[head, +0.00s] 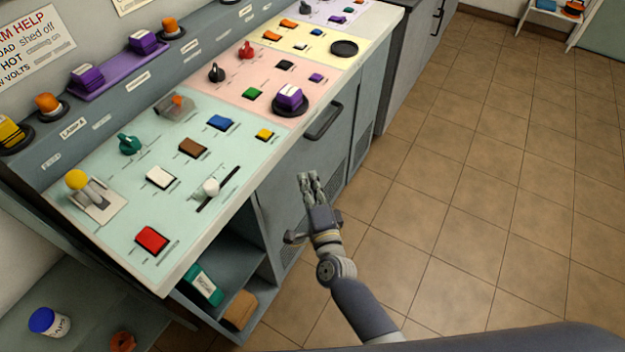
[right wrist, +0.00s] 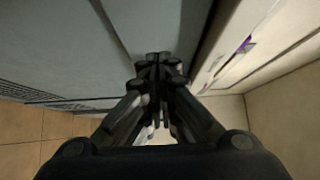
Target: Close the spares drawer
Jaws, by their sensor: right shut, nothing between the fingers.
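A grey front with a dark bar handle (head: 323,121) lies under the pink part of the panel; I take it to be the spares drawer, but no label shows. It looks about flush with the cabinet, and any small gap cannot be told. My right gripper (head: 309,178) is shut and empty, in front of the grey cabinet front (head: 284,198), below and left of the handle. In the right wrist view its closed fingers (right wrist: 160,62) point along a grey front (right wrist: 65,45), beside the pale counter edge (right wrist: 235,30). Contact cannot be told. My left gripper is not in view.
The sloped panel (head: 95,232) above carries switches, knobs and purple blocks. An open shelf (head: 232,258) with a green box (head: 203,285) is at the lower left. A low shelf holds a blue-lidded jar (head: 48,322). The tiled floor (head: 480,200) to the right is clear.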

